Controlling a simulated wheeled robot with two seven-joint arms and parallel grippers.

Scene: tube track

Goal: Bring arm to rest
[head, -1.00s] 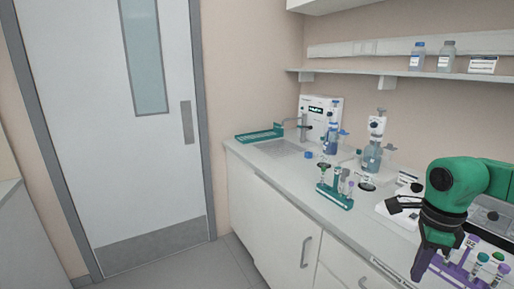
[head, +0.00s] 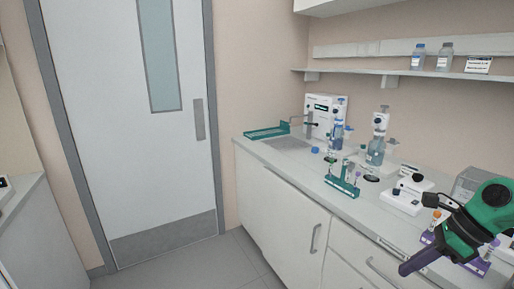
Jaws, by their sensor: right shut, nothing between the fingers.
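My right arm, green and black, comes in at the lower right edge. Its black gripper (head: 434,202) points left over the counter and is shut and empty. The arm partly covers a purple tube rack (head: 474,266) holding tubes with coloured caps. A teal tube rack (head: 343,187) with a few tubes stands apart on the counter to the left. My left gripper is not in view.
The white counter (head: 300,178) runs along the right wall. A teal tray (head: 266,132), bottles with dispensers (head: 376,150) and a small white device (head: 405,195) stand on it. A wall shelf (head: 400,72) hangs above. Floor before the door (head: 120,130) is clear.

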